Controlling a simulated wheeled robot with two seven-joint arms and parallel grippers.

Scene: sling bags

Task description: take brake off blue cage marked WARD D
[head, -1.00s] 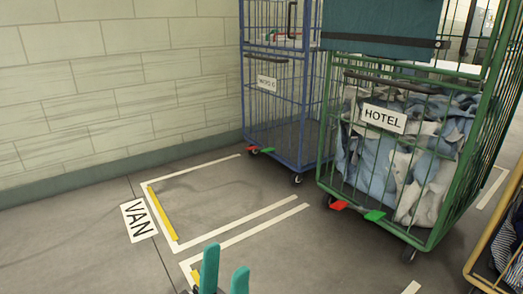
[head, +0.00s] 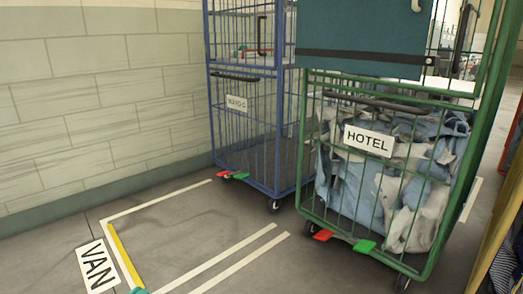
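The blue cage (head: 278,120) stands against the wall, left of the green cage. Its small white label (head: 237,103) seems to read WARD D, but the letters are blurred. At its front foot are a red pedal (head: 224,174) and a green pedal (head: 240,176), side by side, and a black castor shows at the front right corner. A teal fingertip of what looks like my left gripper (head: 138,291) just shows at the bottom edge, well short of the cage and apart from it. The rest of that gripper is out of frame. My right gripper is not in view.
A green cage (head: 304,165) marked HOTEL, full of blue and white cloth, stands close on the right, with red (head: 323,235) and green (head: 364,245) pedals. A teal panel hangs above. A yellow frame edges the right. Marked floor by the VAN sign (head: 97,267) is clear.

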